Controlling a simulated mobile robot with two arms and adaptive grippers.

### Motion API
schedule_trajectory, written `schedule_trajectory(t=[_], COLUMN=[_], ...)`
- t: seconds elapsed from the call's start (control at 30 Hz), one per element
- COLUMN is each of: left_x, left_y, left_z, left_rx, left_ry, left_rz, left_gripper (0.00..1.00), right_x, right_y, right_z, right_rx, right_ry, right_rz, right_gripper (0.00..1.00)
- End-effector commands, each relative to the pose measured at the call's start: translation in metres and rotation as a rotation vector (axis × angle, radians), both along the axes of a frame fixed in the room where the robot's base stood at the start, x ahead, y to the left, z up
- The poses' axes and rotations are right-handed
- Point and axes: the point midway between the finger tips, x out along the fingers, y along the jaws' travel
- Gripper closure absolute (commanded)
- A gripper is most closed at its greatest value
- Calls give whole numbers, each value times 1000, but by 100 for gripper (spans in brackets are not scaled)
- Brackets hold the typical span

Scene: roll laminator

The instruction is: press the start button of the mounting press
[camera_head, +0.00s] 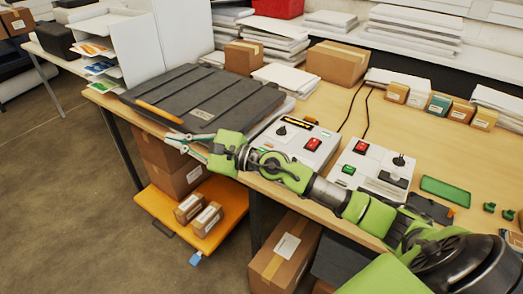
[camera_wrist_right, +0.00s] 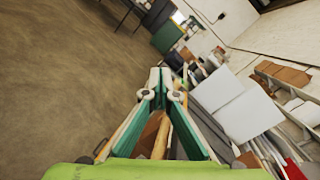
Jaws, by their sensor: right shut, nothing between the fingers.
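A dark grey ribbed slab (camera_head: 215,92), which looks like the mounting press, lies on the left of the table with an orange bar (camera_head: 159,112) along its front. Beside it is a white control box (camera_head: 290,148) with a dark dial, a small display and a red switch (camera_head: 313,144). To its right a second white box (camera_head: 378,180) has a red button (camera_head: 361,148), a green button (camera_head: 348,170) and a knob. Which control starts the press is unclear. My right gripper (camera_head: 172,142) is shut and empty, near the slab's front edge; it also shows in the wrist view (camera_wrist_right: 160,75).
A shallow green tray (camera_head: 445,191) and small boxes (camera_head: 440,103) are on the right of the table. A cardboard box (camera_head: 337,62) and paper stacks stand behind. An orange trolley shelf (camera_head: 230,215) with cartons is below the front edge.

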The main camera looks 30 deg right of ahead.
Motion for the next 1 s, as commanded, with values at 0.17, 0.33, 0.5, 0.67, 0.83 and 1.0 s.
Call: schedule_trajectory(t=[0.17,0.33,0.5,0.67,0.83,1.0], left_x=[0,0,0,0,0,0], left_y=[0,0,0,0,0,0], left_z=[0,0,0,0,0,0], left_rx=[0,0,0,0,0,0], left_ry=[0,-1,-1,0,0,0], left_rz=[0,0,0,0,0,0], left_gripper=[100,100,100,100,100,100], right_x=[31,47,51,49,47,46], right_y=[-62,-141,-216,-264,-285,-288], right_z=[-49,-73,-79,-77,-75,-75], right_rx=[-683,-1124,-1430,-1600,-1674,-1684], right_ry=[-96,-85,-29,25,55,59], right_rz=[41,62,79,89,97,99], right_gripper=[100,100,100,100,100,100])
